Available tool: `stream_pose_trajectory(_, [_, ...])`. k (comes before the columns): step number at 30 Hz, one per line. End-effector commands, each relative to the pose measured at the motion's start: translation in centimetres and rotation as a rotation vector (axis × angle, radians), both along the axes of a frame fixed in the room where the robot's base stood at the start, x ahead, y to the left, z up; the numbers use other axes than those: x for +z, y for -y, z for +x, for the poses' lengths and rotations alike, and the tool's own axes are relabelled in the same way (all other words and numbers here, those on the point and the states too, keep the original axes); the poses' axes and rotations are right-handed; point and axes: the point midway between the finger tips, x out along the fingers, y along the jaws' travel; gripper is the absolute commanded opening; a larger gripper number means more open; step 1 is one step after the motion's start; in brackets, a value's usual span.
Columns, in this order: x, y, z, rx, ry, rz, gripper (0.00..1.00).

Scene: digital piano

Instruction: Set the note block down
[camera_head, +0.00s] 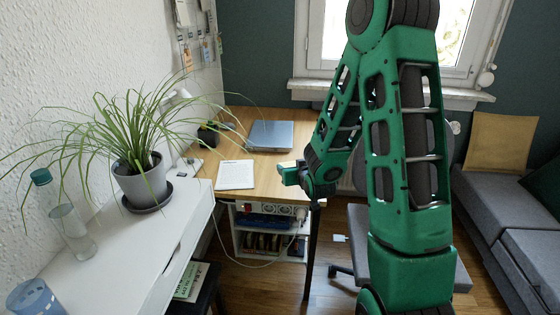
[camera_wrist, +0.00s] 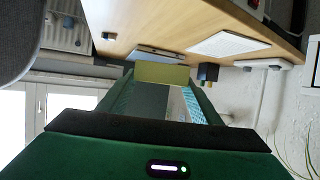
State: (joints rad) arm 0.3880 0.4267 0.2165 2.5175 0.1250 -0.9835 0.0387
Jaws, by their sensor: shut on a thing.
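My arm hides part of the desk's right side.
A white paper (camera_head: 236,174) lies on the desk's front left, and a closed grey laptop (camera_head: 270,135) lies farther back. A black container (camera_head: 208,133) stands at the left. Bare wood lies right of the paper. A potted plant (camera_head: 143,185) stands on the white piano at left.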

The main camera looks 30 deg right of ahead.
Motion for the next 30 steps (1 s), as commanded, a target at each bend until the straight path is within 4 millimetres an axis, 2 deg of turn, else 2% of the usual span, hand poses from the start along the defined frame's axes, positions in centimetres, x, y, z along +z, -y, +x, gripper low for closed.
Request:
stream_pose_trajectory(8, [-2.4, 1.7, 2.0, 0.018, 0.000, 0.004, 0.35])
stream_pose_trajectory(16, [-5.2, 5.6, 4.0, 0.023, 0.000, 0.003, 0.35])
stream_pose_trajectory(20, [-6.0, 6.8, 4.8, 0.025, -0.001, 0.002, 0.35])
stream_pose_trajectory(26, [-6.8, 7.3, 5.1, 0.029, -0.001, 0.001, 0.35])
stream_pose_trajectory(30, [-8.5, 7.3, 5.0, 0.027, -0.002, 0.004, 0.35])
